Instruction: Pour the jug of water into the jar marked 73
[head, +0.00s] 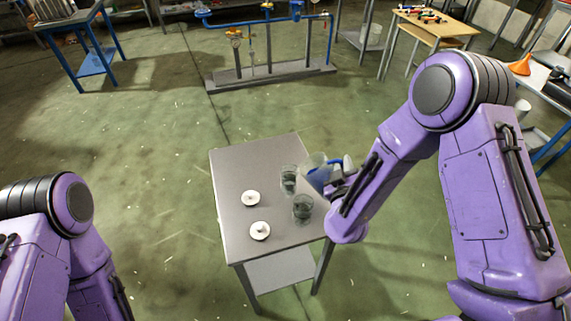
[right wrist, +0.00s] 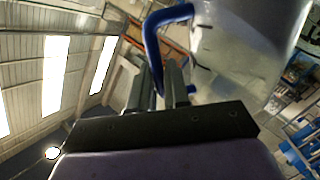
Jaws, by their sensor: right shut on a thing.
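My right gripper (head: 343,178) is shut on the blue handle of a clear jug (head: 317,174), above the right edge of the small grey table (head: 233,205). In the right wrist view the blue handle (right wrist: 152,48) lies at the fingers of my right gripper (right wrist: 163,85), and the pale jug body (right wrist: 240,50) fills the upper right. The jug looks tilted. Two glass jars stand on the table, a far one (head: 288,181) and a near one (head: 302,209), both close to the jug. Their numbers cannot be read. My left gripper is out of view.
Two white lids, a far one (head: 251,198) and a near one (head: 260,231), lie on the table left of the jars. The table's left and far parts are bare. A blue pipe rig (head: 268,50) stands on the floor well behind.

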